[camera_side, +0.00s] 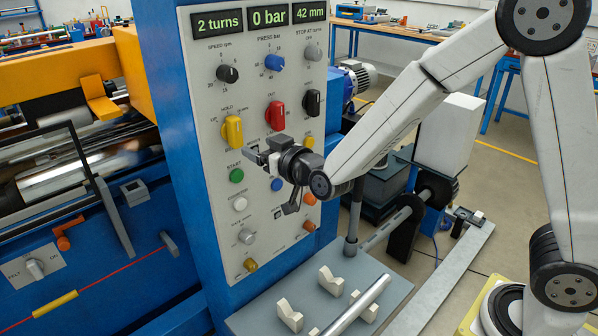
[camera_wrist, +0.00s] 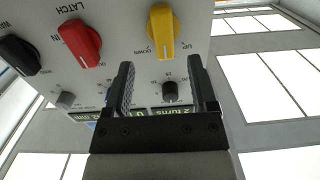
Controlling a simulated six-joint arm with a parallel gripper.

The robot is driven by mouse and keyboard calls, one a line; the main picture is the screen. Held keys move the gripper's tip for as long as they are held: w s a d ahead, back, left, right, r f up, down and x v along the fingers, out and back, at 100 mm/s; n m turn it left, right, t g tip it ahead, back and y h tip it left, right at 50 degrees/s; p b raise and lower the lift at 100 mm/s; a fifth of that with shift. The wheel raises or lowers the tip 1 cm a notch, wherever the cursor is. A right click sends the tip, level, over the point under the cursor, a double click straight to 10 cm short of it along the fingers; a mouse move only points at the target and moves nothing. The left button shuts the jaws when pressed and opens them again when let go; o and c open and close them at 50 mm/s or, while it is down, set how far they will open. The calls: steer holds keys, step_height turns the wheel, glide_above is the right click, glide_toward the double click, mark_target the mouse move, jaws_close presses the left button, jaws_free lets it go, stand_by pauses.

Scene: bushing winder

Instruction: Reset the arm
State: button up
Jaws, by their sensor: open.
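My gripper (camera_side: 262,158) is in front of the control panel (camera_side: 205,150) in the side view, below the yellow and red knobs. In the wrist view my gripper (camera_wrist: 162,75) has its two dark fingers apart, with nothing between them. Past the fingertips are the yellow knob (camera_wrist: 161,30) and, to its left, the red knob (camera_wrist: 80,42). A small dark dial (camera_wrist: 170,91) shows between the fingers, beyond them. No contact with the panel is visible. The panel displays read 2 turns (camera_side: 218,22), 0 bar (camera_side: 269,17) and 42 mm (camera_side: 309,10).
The panel also carries a green button (camera_side: 237,175) and several other buttons and dials near my gripper. The blue winder (camera_side: 85,240) with its metal roller is at left. Below, a grey tray (camera_side: 250,322) holds cream V-blocks (camera_side: 290,315) and a metal rod (camera_side: 355,308).

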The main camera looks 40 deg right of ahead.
steer(key=s+d+f+g, duration=0.3)
steer(key=s+f+g, duration=0.1)
steer(key=s, duration=0.3)
steer(key=s+d+f+g, duration=0.3)
steer(key=s+f+g, duration=0.1)
steer(key=s, duration=0.4)
steer(key=s+d+f+g, duration=0.3)
steer(key=s+f+g, duration=0.1)
steer(key=s+g, duration=0.2)
steer(key=shift+s+d+f+g, duration=0.3)
steer(key=shift+s+f, duration=0.1)
steer(key=shift+s, duration=0.5)
